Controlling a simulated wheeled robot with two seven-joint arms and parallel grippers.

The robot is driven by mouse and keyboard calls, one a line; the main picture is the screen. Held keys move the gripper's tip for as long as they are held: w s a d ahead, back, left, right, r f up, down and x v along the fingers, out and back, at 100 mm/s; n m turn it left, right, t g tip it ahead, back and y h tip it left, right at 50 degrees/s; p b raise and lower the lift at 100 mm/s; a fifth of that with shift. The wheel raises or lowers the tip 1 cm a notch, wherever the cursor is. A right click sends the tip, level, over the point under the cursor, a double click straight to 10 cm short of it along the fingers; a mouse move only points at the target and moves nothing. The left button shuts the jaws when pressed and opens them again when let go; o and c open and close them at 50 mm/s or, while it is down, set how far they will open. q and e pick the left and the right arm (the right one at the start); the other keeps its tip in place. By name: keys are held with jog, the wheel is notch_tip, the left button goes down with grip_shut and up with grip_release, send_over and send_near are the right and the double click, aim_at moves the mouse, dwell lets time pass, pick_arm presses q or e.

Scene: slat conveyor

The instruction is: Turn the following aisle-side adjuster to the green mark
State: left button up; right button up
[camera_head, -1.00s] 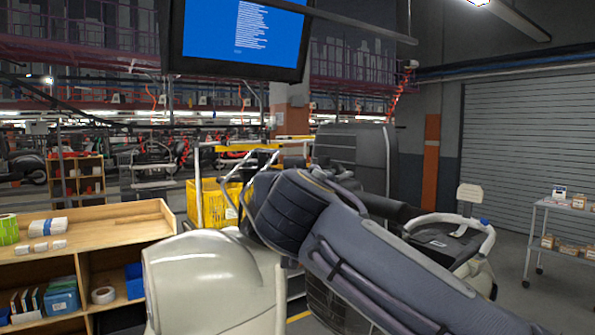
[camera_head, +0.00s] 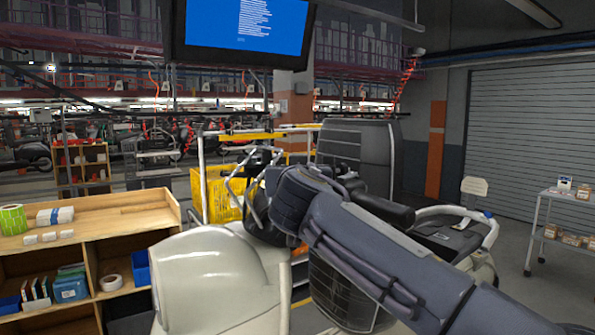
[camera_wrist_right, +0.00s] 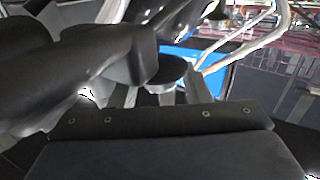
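My right arm (camera_head: 385,255) comes in from the lower right and ends over the middle of a cream and black vehicle-like body (camera_head: 205,280). Its wrist hides the gripper in the head view. In the right wrist view a dark flat gripper part (camera_wrist_right: 160,118) fills the bottom, and a black rounded piece (camera_wrist_right: 170,72) lies just beyond it. I cannot tell whether they touch or whether the fingers are open. I cannot make out an adjuster or a green mark in either view. My left gripper is not in view.
A wooden shelf unit (camera_head: 120,212) with boxes and rolls stands at the left. A yellow crate (camera_head: 212,195) and a tall dark panel (camera_head: 375,150) stand behind the vehicle body. A screen (camera_head: 242,25) hangs above. A metal cart (camera_head: 548,212) stands at the right, with free floor nearby.

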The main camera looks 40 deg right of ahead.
jog(key=c, duration=0.8)
jog(key=shift+o, duration=0.2)
jog(key=shift+a+f+m+g+h+b, duration=0.15)
jog(key=shift+m+g+h+b, duration=0.25)
jog(key=shift+b, duration=0.4)
jog(key=shift+m+g+h+b, duration=0.3)
jog(key=shift+h+b, duration=0.05)
jog(key=shift+h, duration=0.15)
jog(key=shift+r, duration=0.2)
jog(key=o, duration=0.9)
jog(key=shift+o, duration=0.2)
